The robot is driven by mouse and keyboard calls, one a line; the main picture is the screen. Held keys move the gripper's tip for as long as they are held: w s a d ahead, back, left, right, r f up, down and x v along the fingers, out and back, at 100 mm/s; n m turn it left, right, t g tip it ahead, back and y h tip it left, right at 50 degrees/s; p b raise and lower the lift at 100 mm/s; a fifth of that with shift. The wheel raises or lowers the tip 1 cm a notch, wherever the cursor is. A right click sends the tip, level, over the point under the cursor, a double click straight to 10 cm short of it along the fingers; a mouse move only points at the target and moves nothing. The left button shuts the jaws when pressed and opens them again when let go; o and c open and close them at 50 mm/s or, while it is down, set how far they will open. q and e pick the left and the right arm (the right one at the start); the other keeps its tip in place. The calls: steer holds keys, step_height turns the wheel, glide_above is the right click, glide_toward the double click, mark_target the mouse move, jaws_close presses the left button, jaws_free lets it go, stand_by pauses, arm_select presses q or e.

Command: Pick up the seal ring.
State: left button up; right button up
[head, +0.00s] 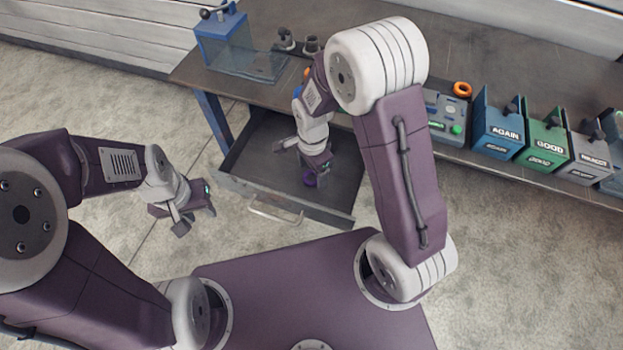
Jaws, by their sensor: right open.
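A small purple piece (310,179) lies in the open drawer (345,192), directly below my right gripper. It may be the seal ring, but the gripper partly covers it and its shape is unclear. An orange ring (462,89) lies on the bench beside the grey control box. My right gripper (316,172) is open and points down into the drawer, close to the purple piece; I cannot tell whether they touch. My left gripper (196,220) hangs over the floor left of the drawer, away from these things; its jaw opening is unclear.
The drawer's handle (275,212) faces me. On the bench (510,65) stand a blue vise-like fixture (222,40) with a clear plate, a control box (447,112) and several labelled bins, including a green one (543,142). My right arm hides the bench's middle.

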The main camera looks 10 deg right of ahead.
mark_target(312, 176)
steer(key=shift+f, duration=0.6)
steer(key=shift+r, duration=0.1)
steer(key=shift+c, duration=1)
steer(key=c, duration=1.2)
steer(key=shift+w+r, duration=0.1)
steer(key=shift+r, duration=0.45)
step_height(312, 176, up, 3)
steer(key=shift+r+p, duration=0.1)
steer(key=shift+p, duration=0.7)
steer(key=s+d+r+p, duration=0.1)
steer(key=d+r, duration=0.2)
steer(key=s+d+r+p, duration=0.2)
steer(key=d+r, duration=0.1)
steer(key=d, duration=0.1)
steer(key=s+d+r+p, duration=0.1)
steer(key=d+r, duration=0.2)
steer(key=shift+s+d+r+p, duration=0.25)
steer(key=shift+s+d+p, duration=0.05)
steer(key=shift+d+p, duration=0.1)
